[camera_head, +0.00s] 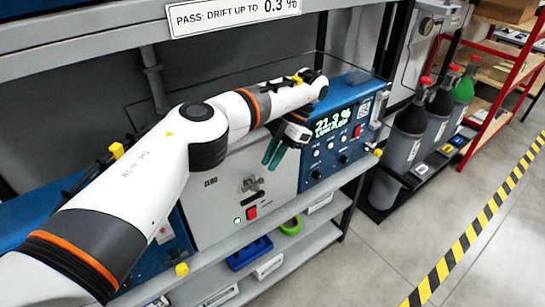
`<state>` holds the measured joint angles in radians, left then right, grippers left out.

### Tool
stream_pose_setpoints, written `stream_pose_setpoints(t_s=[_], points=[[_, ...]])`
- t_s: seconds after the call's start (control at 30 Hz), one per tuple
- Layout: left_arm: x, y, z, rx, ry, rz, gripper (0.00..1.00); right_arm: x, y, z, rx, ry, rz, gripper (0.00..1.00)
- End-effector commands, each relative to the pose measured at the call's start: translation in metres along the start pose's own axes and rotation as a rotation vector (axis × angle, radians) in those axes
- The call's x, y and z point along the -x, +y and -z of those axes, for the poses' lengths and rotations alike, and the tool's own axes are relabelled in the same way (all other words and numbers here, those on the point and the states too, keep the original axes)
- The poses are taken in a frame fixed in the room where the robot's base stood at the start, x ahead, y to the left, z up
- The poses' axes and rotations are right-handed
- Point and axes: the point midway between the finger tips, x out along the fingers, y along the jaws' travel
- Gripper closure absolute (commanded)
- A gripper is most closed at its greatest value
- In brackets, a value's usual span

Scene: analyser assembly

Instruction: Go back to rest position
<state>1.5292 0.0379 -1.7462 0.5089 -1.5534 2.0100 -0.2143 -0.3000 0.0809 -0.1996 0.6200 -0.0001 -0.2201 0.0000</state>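My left arm reaches in from the left across the front of the analyser (240,185), a white and blue bench unit. My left gripper (273,153) points down in front of the analyser, just left of its blue display panel (321,175). Its two teal fingers stand a little apart, and I see nothing between them. The display (333,122) shows green text, "21.3 %" with a smaller line below. My arm hides part of the analyser's top and left side. My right gripper is not in view.
A sign (232,13) on the upper shelf reads "PASS: DRIFT UP TO 0.3 %". Gas bottles (403,140) stand right of the bench. A blue tray (249,253) and a green ring-like item (291,225) lie on the lower shelf. Floor beyond the striped tape (480,225) is clear.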

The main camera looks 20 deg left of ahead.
Motion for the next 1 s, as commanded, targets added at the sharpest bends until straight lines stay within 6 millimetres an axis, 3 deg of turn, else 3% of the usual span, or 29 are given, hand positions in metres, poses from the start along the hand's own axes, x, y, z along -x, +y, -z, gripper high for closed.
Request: stream_pose_setpoints(t_s=[0.23, 0.37, 0.47, 0.67, 0.73, 0.83, 0.93, 1.0], points=[[-0.001, 0.001, 0.001, -0.002, 0.001, -0.002, 0.83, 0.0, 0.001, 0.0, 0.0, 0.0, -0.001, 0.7], [-0.018, 0.014, 0.017, -0.033, 0.035, -0.058, 0.83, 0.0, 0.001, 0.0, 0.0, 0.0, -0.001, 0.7], [-0.047, 0.043, 0.046, -0.085, 0.11, -0.184, 0.83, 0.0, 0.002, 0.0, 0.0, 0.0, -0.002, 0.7], [-0.116, 0.151, 0.125, -0.112, 0.371, -0.685, 0.83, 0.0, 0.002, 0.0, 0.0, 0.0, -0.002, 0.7], [-0.134, 0.193, 0.152, -0.032, 0.478, -0.943, 0.83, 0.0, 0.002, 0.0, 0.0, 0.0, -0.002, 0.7], [-0.153, 0.226, 0.185, 0.197, 0.604, -1.304, 0.83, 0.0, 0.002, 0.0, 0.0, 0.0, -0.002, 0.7], [-0.185, 0.227, 0.209, 0.55, 0.672, -1.617, 0.83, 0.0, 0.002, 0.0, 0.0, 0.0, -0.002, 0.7], [-0.227, 0.213, 0.22, 0.864, 0.682, -1.788, 0.83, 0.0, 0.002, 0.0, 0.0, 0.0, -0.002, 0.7]])
